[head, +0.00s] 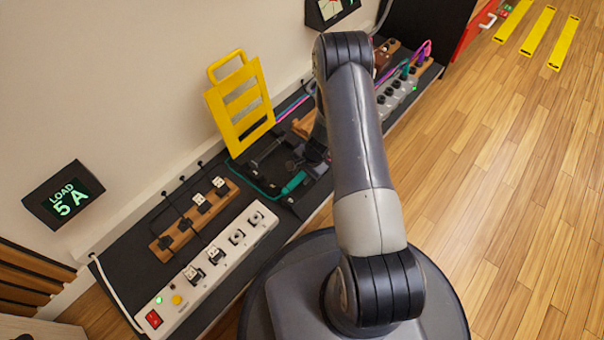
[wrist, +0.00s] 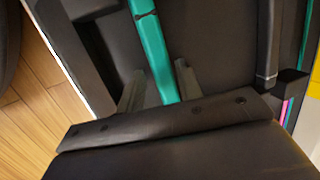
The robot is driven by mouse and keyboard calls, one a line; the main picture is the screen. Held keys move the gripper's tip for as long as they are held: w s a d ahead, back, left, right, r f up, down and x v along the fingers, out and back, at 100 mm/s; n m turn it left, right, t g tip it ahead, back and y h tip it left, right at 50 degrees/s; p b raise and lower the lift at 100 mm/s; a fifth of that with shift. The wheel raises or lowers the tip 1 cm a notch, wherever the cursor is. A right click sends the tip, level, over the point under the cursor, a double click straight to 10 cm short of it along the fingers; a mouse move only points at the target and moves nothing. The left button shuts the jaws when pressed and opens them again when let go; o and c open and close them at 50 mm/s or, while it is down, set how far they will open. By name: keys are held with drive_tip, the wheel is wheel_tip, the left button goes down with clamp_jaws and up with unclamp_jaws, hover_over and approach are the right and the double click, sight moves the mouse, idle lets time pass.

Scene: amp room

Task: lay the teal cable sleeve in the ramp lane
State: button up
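The teal cable sleeve (head: 293,183) lies on dark parts below the yellow panel in the head view. In the wrist view the sleeve (wrist: 147,35) runs down the upper middle. My gripper (wrist: 160,66) shows as two grey fingers, one either side of it, with small gaps, so it looks open around the sleeve. A dark ridge with bolts hides the finger bases. In the head view my arm hides most of the gripper. The black ramp (head: 306,203) seems to lie under the yellow panel (head: 240,105); I cannot clearly make out its lane.
A white power strip (head: 207,268) and a wooden block with plugs (head: 194,219) are at the left. A grey socket strip (head: 398,95) with cables stands further along the bench. Pink and blue cables (head: 295,108) run behind my arm.

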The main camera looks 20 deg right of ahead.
drive_tip(key=shift+o, duration=1.1)
drive_tip(key=p+v, duration=0.4)
drive_tip(key=v, duration=0.6)
drive_tip(key=shift+r+p, duration=0.3)
drive_tip(key=shift+r, duration=0.05)
drive_tip(key=shift+d, duration=0.1)
drive_tip(key=b+x, duration=0.5)
drive_tip(key=x, duration=0.6)
drive_tip(key=shift+s, duration=0.1)
drive_tip(key=shift+r+p, duration=0.5)
drive_tip(key=shift+p, duration=0.1)
drive_tip(key=shift+r+p, duration=0.65)
drive_tip(key=shift+p, duration=0.05)
drive_tip(key=shift+f, duration=0.1)
